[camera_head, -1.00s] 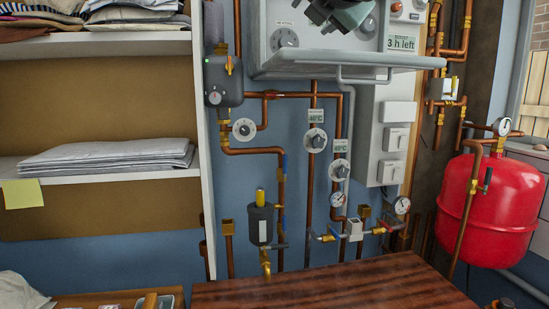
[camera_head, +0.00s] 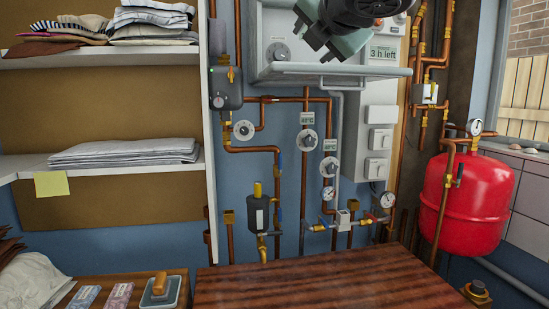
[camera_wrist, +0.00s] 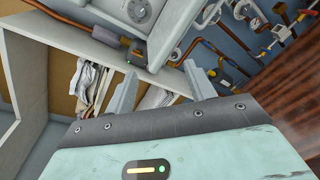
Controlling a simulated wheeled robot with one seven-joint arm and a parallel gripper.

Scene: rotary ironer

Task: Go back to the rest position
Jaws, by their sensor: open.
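My gripper (camera_head: 318,38) hangs at the top of the head view, in front of the grey wall unit (camera_head: 262,40) with a dial and a small "3 h left" display (camera_head: 384,53). In the wrist view the two grey fingers of my gripper (camera_wrist: 160,86) stand wide apart with nothing between them. The gripper is clear of the shelves and pipes as far as I can see. Most of my arm is outside the head view.
A brown wooden top (camera_head: 310,285) lies below at the front. White shelves (camera_head: 110,165) with folded linen stand at the left. Copper pipes, valves and gauges cover the blue wall. A red tank (camera_head: 465,205) is at the right. A small tray (camera_head: 178,292) sits lower left.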

